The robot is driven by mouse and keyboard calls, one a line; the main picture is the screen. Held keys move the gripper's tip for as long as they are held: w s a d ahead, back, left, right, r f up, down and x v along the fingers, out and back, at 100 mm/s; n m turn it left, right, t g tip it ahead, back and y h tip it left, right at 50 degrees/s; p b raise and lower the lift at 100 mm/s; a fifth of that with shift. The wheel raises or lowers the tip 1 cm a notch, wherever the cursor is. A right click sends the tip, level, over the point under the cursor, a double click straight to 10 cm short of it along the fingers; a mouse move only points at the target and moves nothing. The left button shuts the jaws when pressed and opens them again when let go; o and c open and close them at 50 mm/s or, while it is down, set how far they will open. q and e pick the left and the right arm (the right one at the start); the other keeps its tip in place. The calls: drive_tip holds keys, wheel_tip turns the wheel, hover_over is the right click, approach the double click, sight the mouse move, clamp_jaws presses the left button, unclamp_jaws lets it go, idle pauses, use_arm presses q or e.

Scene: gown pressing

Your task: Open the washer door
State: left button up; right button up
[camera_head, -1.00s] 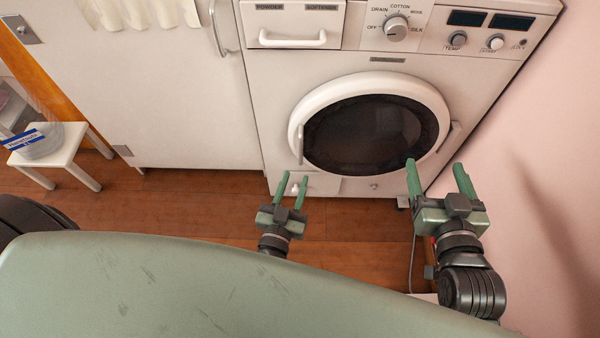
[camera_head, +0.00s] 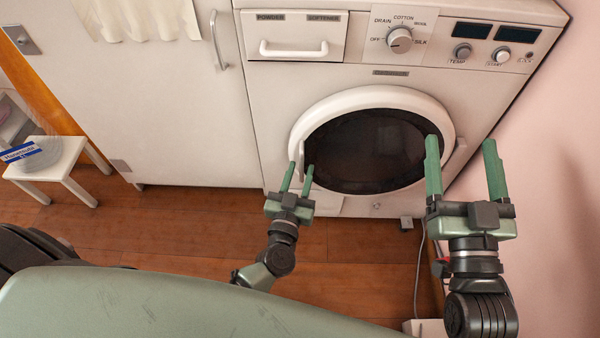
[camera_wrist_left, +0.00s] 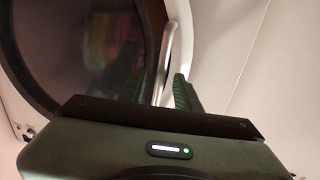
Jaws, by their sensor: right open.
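The washer door (camera_head: 372,97) is a round white ring with dark glass, closed on the front of the washer (camera_head: 275,85). My left gripper (camera_head: 299,168) is open at the handle, one finger on each side. My right gripper (camera_head: 461,142) is open and empty in front of the door's right edge.
A white cabinet (camera_head: 165,110) with a vertical handle stands left of the washer. A pink wall (camera_head: 545,150) is close on the right. A cable hangs near my right arm.

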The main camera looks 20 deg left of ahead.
use_arm(q)
clamp_jaws()
idle(1.4)
